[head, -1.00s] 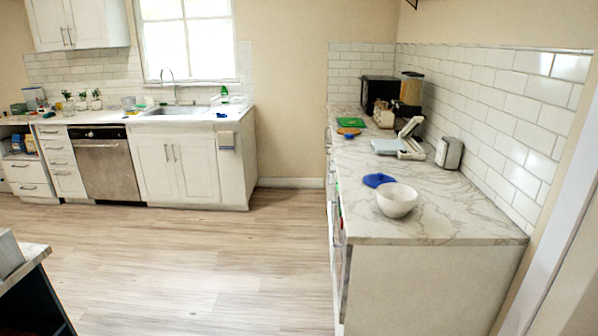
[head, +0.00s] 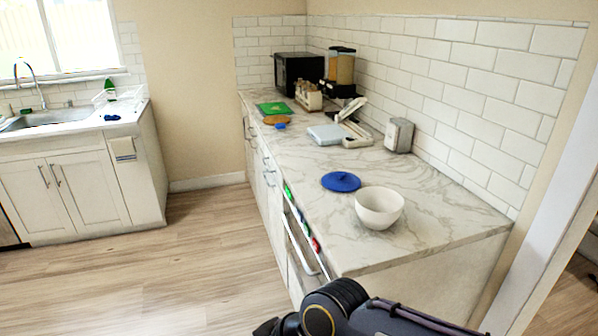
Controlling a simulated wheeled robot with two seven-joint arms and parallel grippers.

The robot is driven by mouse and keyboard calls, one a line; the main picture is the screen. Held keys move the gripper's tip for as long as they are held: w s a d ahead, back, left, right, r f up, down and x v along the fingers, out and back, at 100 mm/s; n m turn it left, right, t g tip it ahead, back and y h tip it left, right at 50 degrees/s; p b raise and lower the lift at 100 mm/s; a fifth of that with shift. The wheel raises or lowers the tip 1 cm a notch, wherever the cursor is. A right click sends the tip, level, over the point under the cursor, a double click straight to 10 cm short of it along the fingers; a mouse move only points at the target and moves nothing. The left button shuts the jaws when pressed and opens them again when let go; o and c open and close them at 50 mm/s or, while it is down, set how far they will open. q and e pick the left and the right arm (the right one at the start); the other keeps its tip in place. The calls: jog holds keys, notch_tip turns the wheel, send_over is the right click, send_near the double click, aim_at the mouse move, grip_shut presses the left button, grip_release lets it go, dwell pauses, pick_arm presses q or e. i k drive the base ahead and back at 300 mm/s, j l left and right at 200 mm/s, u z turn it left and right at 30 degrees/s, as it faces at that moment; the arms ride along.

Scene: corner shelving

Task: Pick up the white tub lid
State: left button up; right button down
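I cannot make out a white tub lid for certain. A round blue lid (head: 341,181) with a small knob lies flat on the marble counter (head: 440,225). A white bowl (head: 379,210) stands upright beside it, nearer the counter's front end. A pale flat box-like thing (head: 325,134) lies further back; I cannot tell what it is. My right arm comes in dark at the bottom, in front of the counter's near end. Its gripper fingers do not show. My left gripper is out of view.
A grey-white dispenser (head: 399,135) stands near the tiled wall. A black microwave (head: 298,72), a green board (head: 274,108) and a brown round board (head: 277,120) are at the back. The sink (head: 45,118) is on the left. The wooden floor (head: 200,270) between is clear.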

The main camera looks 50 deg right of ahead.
aim_at(336, 181)
jog(key=i+z, duration=0.4)
jog(key=i, duration=0.2)
jog(key=i+j+z, duration=0.3)
jog(key=i+z, duration=0.15)
jog(key=i, duration=0.15)
jog(key=i+z, duration=0.2)
jog(key=z, duration=0.25)
jog(key=i+j+z, duration=0.1)
jog(key=i+z, duration=0.15)
jog(key=z, duration=0.15)
jog(key=i+j+z, duration=0.1)
jog(key=z, duration=0.35)
jog(key=i+j+z, duration=0.25)
jog(key=z, duration=0.15)
jog(key=i+j+z, duration=0.15)
jog(key=j+z, duration=0.15)
jog(key=z, duration=0.15)
jog(key=i+j+z, duration=0.1)
jog(key=j+z, duration=0.3)
jog(key=i+j+z, duration=0.1)
jog(key=z, duration=0.3)
jog(key=i+j+z, duration=0.5)
jog(key=z, duration=0.25)
jog(key=i+j+z, duration=0.15)
jog(key=z, duration=0.25)
jog(key=k+j, duration=0.05)
jog(key=j, duration=0.05)
